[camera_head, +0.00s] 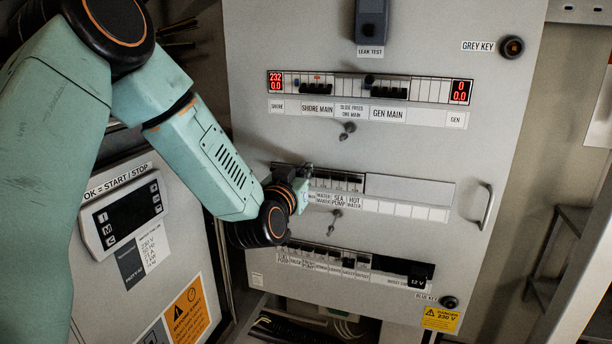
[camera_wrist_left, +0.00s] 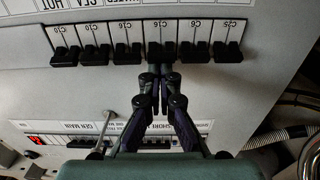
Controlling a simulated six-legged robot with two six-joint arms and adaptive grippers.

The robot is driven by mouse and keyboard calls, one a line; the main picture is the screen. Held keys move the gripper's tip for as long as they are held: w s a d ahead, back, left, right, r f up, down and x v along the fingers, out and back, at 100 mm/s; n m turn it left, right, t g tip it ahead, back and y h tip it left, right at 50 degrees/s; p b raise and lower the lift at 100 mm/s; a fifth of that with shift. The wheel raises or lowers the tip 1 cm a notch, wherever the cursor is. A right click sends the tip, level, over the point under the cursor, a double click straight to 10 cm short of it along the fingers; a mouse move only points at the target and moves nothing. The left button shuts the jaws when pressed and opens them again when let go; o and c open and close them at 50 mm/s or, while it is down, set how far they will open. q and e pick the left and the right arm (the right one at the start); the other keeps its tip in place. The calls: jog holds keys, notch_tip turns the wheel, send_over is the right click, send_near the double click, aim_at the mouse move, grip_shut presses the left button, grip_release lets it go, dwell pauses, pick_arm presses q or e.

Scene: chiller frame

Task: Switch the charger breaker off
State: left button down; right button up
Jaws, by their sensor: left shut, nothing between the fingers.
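The middle breaker row (camera_head: 338,182) sits on the grey panel, right of my left gripper (camera_head: 307,172). Its readable labels include WATER MAKER, SEA PUMP and HOT WATER; no charger label is readable, and my gripper and wrist cover the row's left end. In the left wrist view the panel appears upside down, with several black breaker levers (camera_wrist_left: 97,55) under ratings such as C10, C16, C6 and C25. My left gripper (camera_wrist_left: 161,73) is shut and empty, its fingertips at the edge of a black lever (camera_wrist_left: 160,52) near the row's middle. Contact cannot be told. My right gripper is not in view.
The upper row (camera_head: 385,92) has red displays and main breakers. A lower breaker row (camera_head: 350,264) lies below. Keys (camera_head: 347,128) and (camera_head: 336,216) stick out between rows. A panel handle (camera_head: 486,206) is at right. A controller box (camera_head: 122,214) is at left.

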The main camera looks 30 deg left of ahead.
pick_arm(q)
jog(key=f+p+v, duration=0.1)
jog(key=v, duration=0.5)
jog(key=shift+p, duration=0.35)
dwell(0.7)
jog(key=shift+s+a, duration=0.1)
dwell(0.3)
jog(key=s+d+f+g+h, duration=0.1)
jog(key=s+d+f+g, duration=0.25)
jog(key=f, duration=0.35)
jog(key=s+d+f+g+h, duration=0.2)
jog(key=s+f, duration=0.2)
jog(key=f, duration=0.3)
jog(key=s+d+f+g+h, duration=0.1)
jog(key=s+d+f+g, duration=0.2)
jog(key=f, duration=0.4)
jog(key=s+d+f+m+g, duration=0.1)
jog(key=s+f+g, duration=0.3)
jog(key=s, duration=0.9)
jog(key=s+d+f+m+g, duration=0.1)
jog(key=s+f+g, duration=0.4)
jog(key=s+f, duration=0.6)
jog(key=shift+s+d+f+h, duration=0.15)
jog(key=shift+s+d+h, duration=0.15)
jog(key=shift+s+d, duration=0.65)
